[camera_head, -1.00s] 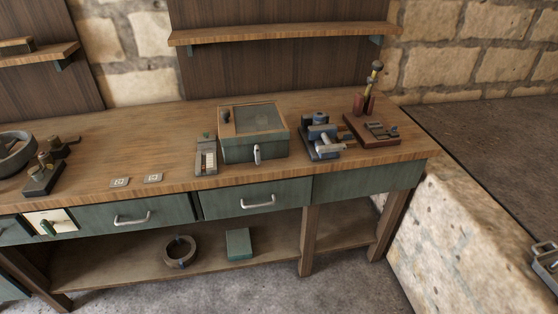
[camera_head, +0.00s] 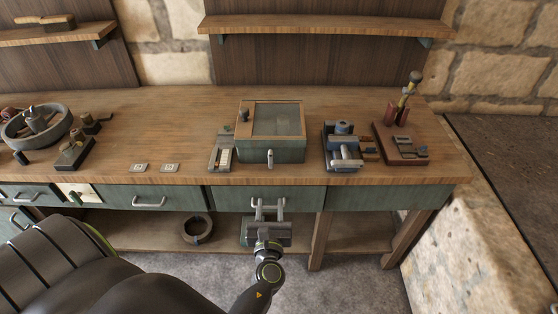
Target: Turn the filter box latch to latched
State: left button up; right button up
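The filter box (camera_head: 285,150) is a teal box with a wood-framed, glass-topped lid, standing shut on the workbench. Its latch (camera_head: 270,157) is a small pale lever on the front face, and it looks upright. My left gripper (camera_head: 268,203) is in front of the bench, below the latch and apart from it, over the front of the middle drawer. Its two fingers point up and away from me, spread apart, with nothing visibly held. They partly cover the drawer handle. My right gripper is not in view.
A small panel (camera_head: 222,154) stands left of the box, and a blue-and-grey vise-like fixture (camera_head: 343,148) stands right of it. A red-brown tool stand (camera_head: 400,146) is farther right. A wooden shelf (camera_head: 320,28) hangs above.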

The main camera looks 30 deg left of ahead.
pick_arm(q)
jog(key=p, duration=0.1)
send_near(271, 162)
jog(key=w, duration=0.1)
jog(key=x, duration=0.8)
jog(key=shift+a+f+b, duration=0.1)
jog(key=shift+a+b, duration=0.25)
jog(key=shift+b, duration=0.05)
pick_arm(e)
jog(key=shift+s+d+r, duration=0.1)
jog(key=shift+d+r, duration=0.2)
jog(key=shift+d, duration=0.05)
pick_arm(q)
grip_shut()
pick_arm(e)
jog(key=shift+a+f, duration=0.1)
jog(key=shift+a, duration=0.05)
